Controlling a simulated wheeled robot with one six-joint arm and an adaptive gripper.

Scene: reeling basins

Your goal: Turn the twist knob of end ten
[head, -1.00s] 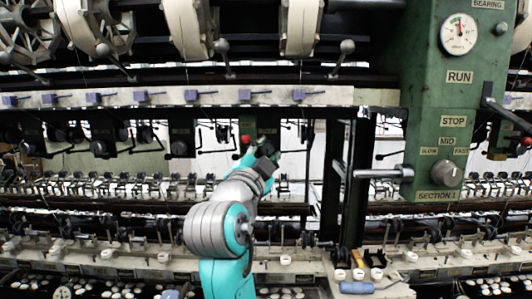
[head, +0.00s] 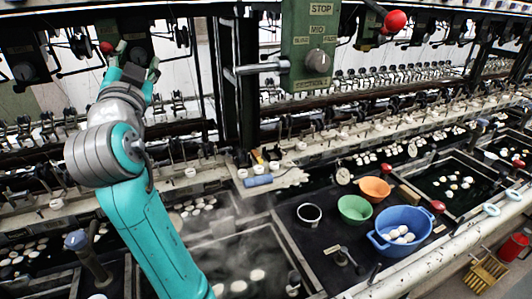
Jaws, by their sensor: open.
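My gripper (head: 138,55) is open and empty, its teal fingers pointing up and away from me at the upper left of the head view. It is in front of the row of dark reeling units under the machine's rail. The unit behind it is partly covered by the fingers, and a small red ball (head: 106,47) shows just left of them. A dark round knob (head: 25,71) shows on a unit further left. No label for end ten is readable, so I cannot tell which knob is its own. Contact with any knob is not visible.
A green panel (head: 301,75) carries a grey speed knob (head: 318,62), with a metal handle bar (head: 255,68) to its left. Blue (head: 381,243), green (head: 355,209) and orange (head: 375,189) bowls stand right on the dark bench. Steaming basins lie below my arm.

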